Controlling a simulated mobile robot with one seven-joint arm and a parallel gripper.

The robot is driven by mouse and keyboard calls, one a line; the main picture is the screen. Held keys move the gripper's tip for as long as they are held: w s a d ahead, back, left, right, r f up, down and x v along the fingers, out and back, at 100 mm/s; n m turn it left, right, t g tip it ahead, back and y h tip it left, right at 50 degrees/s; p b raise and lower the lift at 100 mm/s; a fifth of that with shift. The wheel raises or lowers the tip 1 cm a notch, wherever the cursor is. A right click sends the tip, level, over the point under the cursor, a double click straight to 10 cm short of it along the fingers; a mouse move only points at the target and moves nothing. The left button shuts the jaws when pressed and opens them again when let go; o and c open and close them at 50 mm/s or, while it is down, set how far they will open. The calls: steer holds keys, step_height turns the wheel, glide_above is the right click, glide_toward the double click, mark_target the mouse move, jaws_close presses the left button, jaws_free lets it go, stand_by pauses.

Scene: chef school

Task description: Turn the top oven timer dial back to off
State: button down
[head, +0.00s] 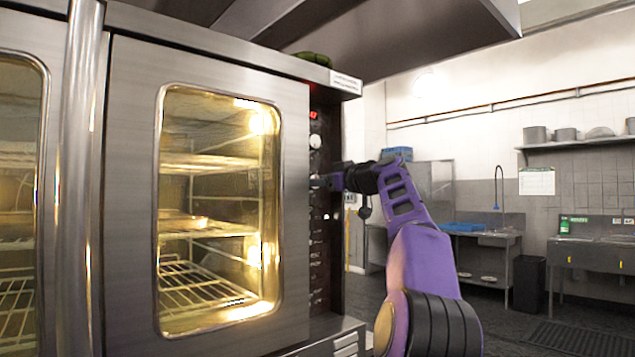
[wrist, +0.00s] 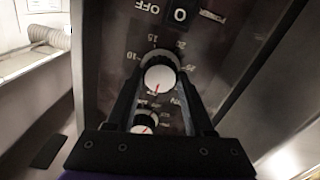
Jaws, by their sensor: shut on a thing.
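The oven (head: 210,62) fills the left of the head view, its glass door lit yellow inside. Its dark control panel (head: 320,255) runs down the right edge. My gripper (head: 322,183) reaches the panel from the right. In the wrist view the panel is upside down. My gripper (wrist: 160,72) is shut on a round dial (wrist: 158,79) with a white face and a red pointer line. Numbers such as 10, 15 and 20 ring this dial. The pointer line runs towards the lower part of the picture. The fingers hide the dial's sides.
A second white-faced dial (wrist: 144,128) lies between the fingers, nearer the gripper's base. A power switch (wrist: 180,15) marked OFF is at the top of the wrist view. A metal hood (head: 400,35) hangs above. Open floor and sinks (head: 590,240) lie to the right.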

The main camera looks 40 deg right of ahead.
steer(key=shift+c, duration=1.4)
jaws_free()
steer(key=shift+s, duration=0.1)
steer(key=s+d, duration=0.1)
steer(key=s, duration=1.6)
steer(key=shift+d, duration=0.15)
steer(key=shift+s, duration=0.1)
